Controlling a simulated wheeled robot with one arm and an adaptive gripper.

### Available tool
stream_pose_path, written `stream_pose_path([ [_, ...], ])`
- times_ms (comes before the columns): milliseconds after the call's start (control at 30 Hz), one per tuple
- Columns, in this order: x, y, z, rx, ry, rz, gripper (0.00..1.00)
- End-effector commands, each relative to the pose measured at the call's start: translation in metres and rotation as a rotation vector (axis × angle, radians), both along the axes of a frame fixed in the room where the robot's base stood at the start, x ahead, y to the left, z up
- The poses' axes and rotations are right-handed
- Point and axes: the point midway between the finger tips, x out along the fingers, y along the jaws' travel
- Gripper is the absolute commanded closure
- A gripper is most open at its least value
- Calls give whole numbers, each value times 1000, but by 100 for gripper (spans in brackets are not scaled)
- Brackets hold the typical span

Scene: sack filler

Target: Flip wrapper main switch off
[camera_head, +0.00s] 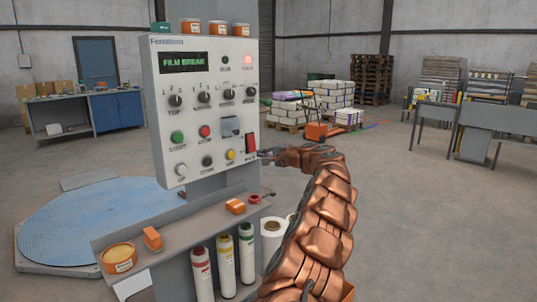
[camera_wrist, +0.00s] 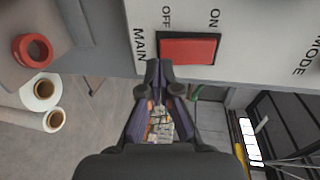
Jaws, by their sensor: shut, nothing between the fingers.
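The wrapper control panel (camera_head: 207,115) is a pale upright box, its display reading FILM BREAK. The main switch (camera_head: 251,144) is a red rocker at the panel's lower right edge. In the wrist view the red rocker (camera_wrist: 188,49) lies in a dark frame, between the words OFF and ON, with MAIN printed to its left. I cannot tell which side of it is pressed in. My gripper (camera_head: 266,154) is just right of the switch. In the wrist view its fingertips (camera_wrist: 160,70) are together and empty, by the rocker's lower edge at the OFF end. Contact is unclear.
The panel's red lamp (camera_head: 248,60) is lit. A shelf (camera_head: 185,228) below holds orange containers and a red ring (camera_head: 254,199). Film rolls (camera_head: 271,240) stand beneath. A blue turntable (camera_head: 90,220) is at left.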

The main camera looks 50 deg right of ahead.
Motion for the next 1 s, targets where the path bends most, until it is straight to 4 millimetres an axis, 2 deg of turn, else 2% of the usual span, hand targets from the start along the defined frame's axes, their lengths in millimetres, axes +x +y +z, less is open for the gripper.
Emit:
stream_pose_path([
  [100,11,0,-2,-2,2,1,100],
  [300,22,-1,-2,-2,-1,-1,100],
  [800,26,0,-4,-1,-1,0,100],
  [1000,29,1,-12,0,-37,3,100],
])
